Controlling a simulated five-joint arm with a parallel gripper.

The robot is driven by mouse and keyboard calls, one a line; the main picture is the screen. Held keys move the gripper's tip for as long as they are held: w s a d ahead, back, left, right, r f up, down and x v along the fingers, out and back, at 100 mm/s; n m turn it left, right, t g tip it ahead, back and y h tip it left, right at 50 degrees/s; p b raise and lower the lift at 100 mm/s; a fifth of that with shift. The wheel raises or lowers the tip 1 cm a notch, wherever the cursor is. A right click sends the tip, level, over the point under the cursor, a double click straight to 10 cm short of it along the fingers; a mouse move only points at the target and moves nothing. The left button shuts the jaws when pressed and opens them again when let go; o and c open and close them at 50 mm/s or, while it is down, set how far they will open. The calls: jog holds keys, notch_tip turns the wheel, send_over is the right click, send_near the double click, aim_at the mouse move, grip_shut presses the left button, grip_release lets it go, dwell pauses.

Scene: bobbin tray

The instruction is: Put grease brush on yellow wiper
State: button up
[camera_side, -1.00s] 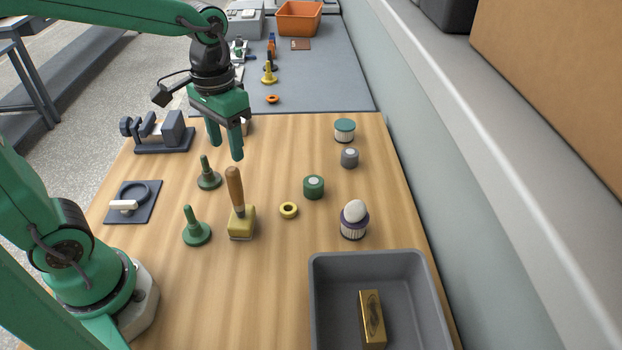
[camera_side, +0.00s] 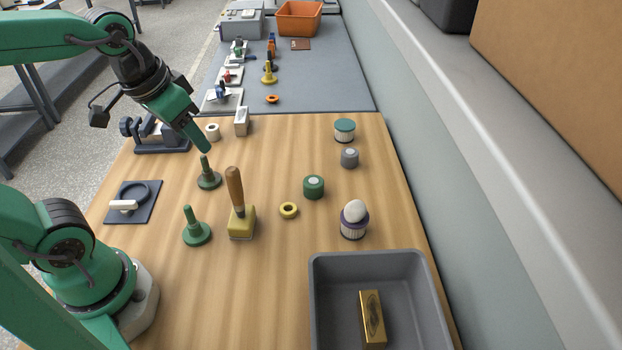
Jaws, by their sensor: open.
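The grease brush (camera_side: 235,188) has a wooden handle and stands nearly upright, leaning slightly left in the picture. Its lower end meets the top of the yellow wiper (camera_side: 241,224), a squat yellow block on the wooden table; the exact contact is hard to make out. My gripper (camera_side: 205,148) is open and empty, up and to the left of the brush, above a green peg on a round base. Its fingers overlap in this view, and it is apart from brush and wiper.
Green pegs (camera_side: 208,177) (camera_side: 196,232) stand left of the brush. A yellow ring (camera_side: 289,210), a green cylinder (camera_side: 313,187) and a purple cup with an egg-like white top (camera_side: 353,219) are to its right. A grey bin (camera_side: 322,300) holds a gold block.

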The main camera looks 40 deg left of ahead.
jog(key=shift+s+a+r+t, duration=0.1)
jog(key=shift+s+a+t, duration=0.1)
jog(key=shift+s+t, duration=0.25)
jog(key=shift+s+a+r+t, duration=0.15)
jog(key=shift+s+t, duration=0.2)
jog(key=shift+s, duration=0.2)
dwell(0.7)
